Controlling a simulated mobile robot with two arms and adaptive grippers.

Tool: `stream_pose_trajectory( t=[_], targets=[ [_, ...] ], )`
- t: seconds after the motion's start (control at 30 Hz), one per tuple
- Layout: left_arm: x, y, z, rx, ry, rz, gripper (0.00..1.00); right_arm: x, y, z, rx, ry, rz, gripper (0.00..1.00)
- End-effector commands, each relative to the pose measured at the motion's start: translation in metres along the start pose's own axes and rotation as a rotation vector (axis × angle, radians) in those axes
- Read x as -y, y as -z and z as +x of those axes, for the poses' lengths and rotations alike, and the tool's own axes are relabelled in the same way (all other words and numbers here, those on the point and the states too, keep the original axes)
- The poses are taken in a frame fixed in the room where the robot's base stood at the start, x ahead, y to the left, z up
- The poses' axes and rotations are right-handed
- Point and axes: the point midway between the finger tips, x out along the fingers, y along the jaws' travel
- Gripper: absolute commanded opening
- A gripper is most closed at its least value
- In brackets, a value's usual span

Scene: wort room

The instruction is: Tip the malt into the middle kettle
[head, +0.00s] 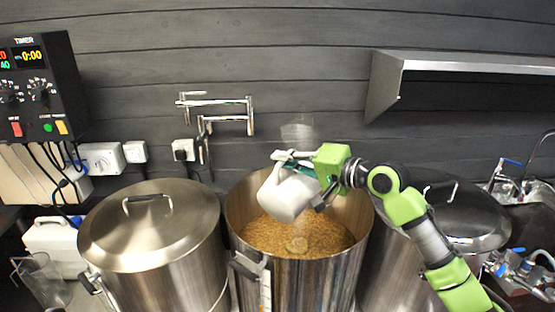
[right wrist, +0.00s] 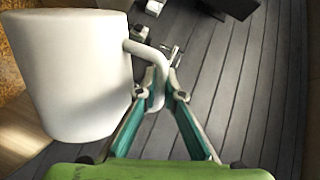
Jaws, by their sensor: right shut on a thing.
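My right gripper (head: 300,160) is shut on the handle of a white jug (head: 285,196). The jug is tilted over the open middle kettle (head: 335,283), above its rim. In the right wrist view the fingers (right wrist: 165,88) close around the handle of the jug (right wrist: 72,75). The inside of the jug is hidden, so I cannot tell whether it holds any malt. Golden-brown malt (head: 275,237) lies inside the steel kettle, with a paler round patch below the jug. My left gripper is not in view.
A lidded kettle (head: 150,235) stands on the left and another (head: 460,215) on the right, partly behind my right arm. A folding wall tap (head: 225,122) is behind. A clear pitcher (head: 42,280) stands at lower left.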

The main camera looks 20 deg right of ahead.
Motion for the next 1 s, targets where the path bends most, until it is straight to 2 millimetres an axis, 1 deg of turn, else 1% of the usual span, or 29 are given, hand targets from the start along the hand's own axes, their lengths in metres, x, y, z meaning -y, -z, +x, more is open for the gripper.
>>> stream_pose_trajectory(
  t=[0.03,0.1,0.6,0.8,1.0],
  targets=[
    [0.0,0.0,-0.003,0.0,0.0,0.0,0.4,0.004,0.009,-0.001,0.002,0.007,0.039,0.0],
    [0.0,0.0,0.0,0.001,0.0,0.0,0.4,0.0,0.016,0.0,0.011,0.006,0.083,0.0],
    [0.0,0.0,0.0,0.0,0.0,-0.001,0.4,-0.007,0.071,0.001,0.073,0.01,0.4,0.0],
    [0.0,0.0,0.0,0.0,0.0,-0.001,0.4,-0.01,0.085,0.001,0.091,0.009,0.485,0.0],
    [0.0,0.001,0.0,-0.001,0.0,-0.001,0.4,-0.01,0.09,0.001,0.098,0.009,0.517,0.0]
  ],
)
